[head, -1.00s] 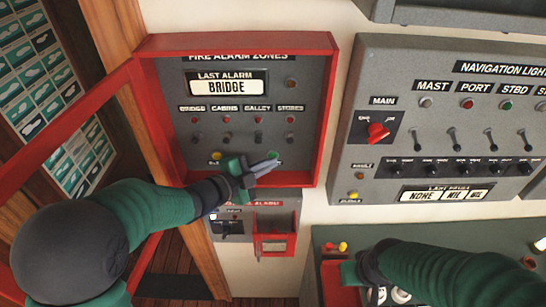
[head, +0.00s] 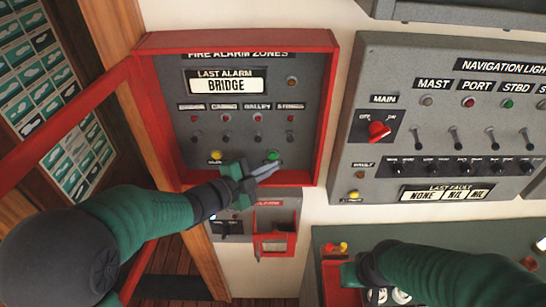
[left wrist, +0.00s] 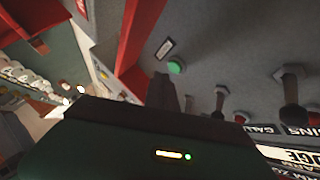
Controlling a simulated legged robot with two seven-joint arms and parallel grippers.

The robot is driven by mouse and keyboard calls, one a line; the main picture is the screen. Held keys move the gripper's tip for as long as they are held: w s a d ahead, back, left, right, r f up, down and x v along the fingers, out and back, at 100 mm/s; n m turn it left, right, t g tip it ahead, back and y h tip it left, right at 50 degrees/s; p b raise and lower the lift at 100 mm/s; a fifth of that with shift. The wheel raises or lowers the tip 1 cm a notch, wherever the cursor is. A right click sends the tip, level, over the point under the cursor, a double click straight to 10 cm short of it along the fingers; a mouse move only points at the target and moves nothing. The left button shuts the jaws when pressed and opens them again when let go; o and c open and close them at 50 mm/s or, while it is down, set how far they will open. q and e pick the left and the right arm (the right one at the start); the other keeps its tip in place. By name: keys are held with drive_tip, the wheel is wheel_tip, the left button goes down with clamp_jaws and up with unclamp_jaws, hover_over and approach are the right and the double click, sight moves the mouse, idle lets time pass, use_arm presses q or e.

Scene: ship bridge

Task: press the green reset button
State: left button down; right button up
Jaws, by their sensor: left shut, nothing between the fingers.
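The green reset button (head: 273,155) is at the lower right of the grey panel inside the open red fire alarm box (head: 332,110). It also shows in the left wrist view (left wrist: 176,67), just beyond my finger tips. My left gripper (head: 278,168) is shut and empty, its tips just below the button in the head view. I cannot tell whether they touch the panel. My right arm reaches over the console at the lower right; its gripper (head: 350,272) is partly out of view and its jaws are unclear.
A yellow button (head: 216,155) sits left of the green one, with switches and red lamps above. The box's red door frame (head: 65,120) swings out at the left. A smaller alarm panel (head: 232,225) is below. The navigation lights panel (head: 440,120) is at the right.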

use_arm(q)
drive_tip(key=shift+s+b, duration=0.6)
drive_tip(key=shift+s, duration=1.9)
